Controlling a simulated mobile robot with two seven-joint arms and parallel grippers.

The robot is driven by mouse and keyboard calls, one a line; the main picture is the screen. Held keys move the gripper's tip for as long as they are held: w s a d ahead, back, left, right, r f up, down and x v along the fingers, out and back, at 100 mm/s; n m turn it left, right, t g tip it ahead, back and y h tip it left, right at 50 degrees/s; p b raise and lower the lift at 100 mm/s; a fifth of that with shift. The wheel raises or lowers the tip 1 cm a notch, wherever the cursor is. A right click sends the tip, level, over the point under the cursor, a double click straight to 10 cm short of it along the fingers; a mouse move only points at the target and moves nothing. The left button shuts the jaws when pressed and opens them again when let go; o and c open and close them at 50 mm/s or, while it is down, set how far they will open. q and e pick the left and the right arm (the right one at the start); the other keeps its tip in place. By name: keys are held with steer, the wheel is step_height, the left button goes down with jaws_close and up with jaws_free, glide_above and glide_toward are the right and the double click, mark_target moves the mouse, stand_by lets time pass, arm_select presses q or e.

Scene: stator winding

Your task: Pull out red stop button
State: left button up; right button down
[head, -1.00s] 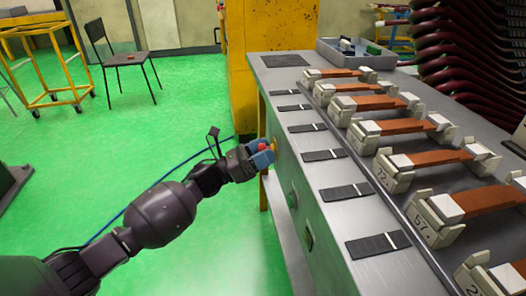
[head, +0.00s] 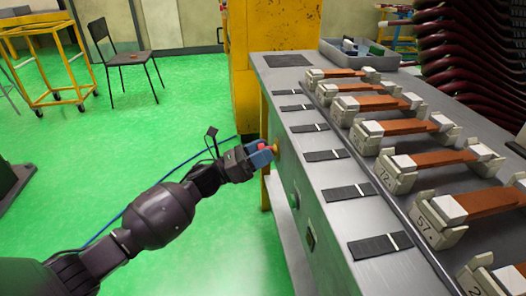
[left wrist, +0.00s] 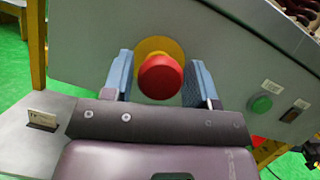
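The red stop button (left wrist: 160,76) sits on a round yellow base (left wrist: 154,47) on the bench's grey side panel. In the head view a bit of red (head: 263,147) shows at my left gripper (head: 264,154), which is at the panel, and the yellow base (head: 276,147) shows beside it. In the left wrist view the blue fingers of my left gripper (left wrist: 160,82) stand open on either side of the button. A small gap shows on each side of it. My right gripper is not in view.
A green button (left wrist: 261,103) and a dark switch (left wrist: 294,111) are on the same panel, to the right. The metal bench (head: 335,210) carries a row of numbered blocks with orange bars. A chair (head: 128,58) stands on the open green floor at the left.

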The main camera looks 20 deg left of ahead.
arm_select(q)
steer(key=shift+o, duration=1.1)
steer(key=shift+a, duration=0.1)
steer(key=v, duration=1)
steer(key=shift+s+a+f+p, duration=0.15)
steer(key=shift+s+a+p, duration=0.1)
steer(key=shift+s+p, duration=0.1)
